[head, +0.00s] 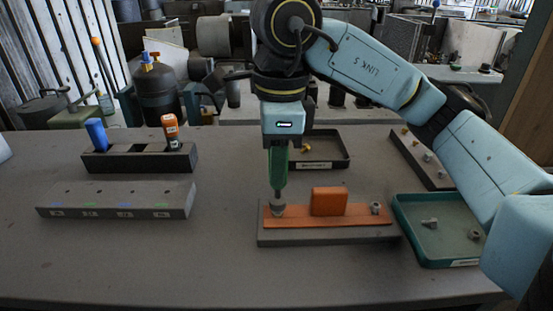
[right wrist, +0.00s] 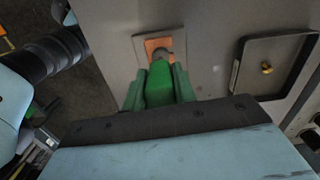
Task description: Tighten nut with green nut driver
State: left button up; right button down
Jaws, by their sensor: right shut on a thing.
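My right gripper (head: 279,150) is shut on the green nut driver (head: 279,172) and holds it upright, tip down. The driver's socket tip is over the left end of the orange plate (head: 345,219), at the left nut (head: 277,210). It appears to touch the nut, but the exact seating is hidden. In the right wrist view the green driver (right wrist: 160,85) points away from the camera toward the orange piece (right wrist: 152,44). A second nut (head: 376,208) sits at the plate's right end, with an upright orange block (head: 329,202) between. My left gripper is not in view.
A driver rack (head: 140,162) with a blue and an orange-handled driver stands at the left. A grey block (head: 117,200) with coloured marks lies in front. A green tray (head: 440,215) with loose hardware is close right. Dark trays are behind. The front left table is clear.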

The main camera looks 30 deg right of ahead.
jog(key=shift+r+p, duration=2.65)
jog(key=shift+r, duration=0.5)
jog(key=shift+f, duration=0.1)
